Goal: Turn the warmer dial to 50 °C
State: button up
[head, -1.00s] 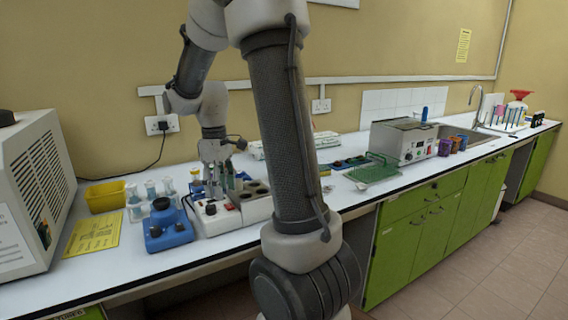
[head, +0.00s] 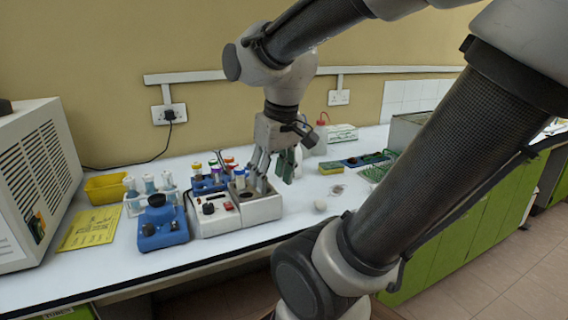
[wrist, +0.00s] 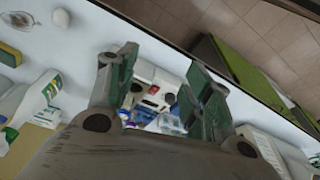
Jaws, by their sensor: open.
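The warmer (head: 230,222) is a low white unit on the bench with a heating block at its right end. Its dial (head: 208,208) is a small black knob on the left part, beside a red switch (head: 228,206). The dial's marks are too small to read. My gripper (head: 272,180) is open and empty, with its fingers over or just behind the block end, to the right of the dial and apart from it. In the wrist view the warmer's white panel and red switch (wrist: 153,89) show between my open fingers (wrist: 160,85).
A blue mixer (head: 162,229) stands left of the warmer. Behind are a rack of coloured-cap tubes (head: 207,183) and a rack of vials (head: 150,197). A small white round object (head: 320,205) lies right of the warmer. A wash bottle (head: 321,138) stands behind my gripper.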

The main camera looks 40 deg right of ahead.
jog(key=shift+s+r+t, duration=0.9)
jog(key=shift+s+r, duration=0.05)
jog(key=shift+r, duration=0.25)
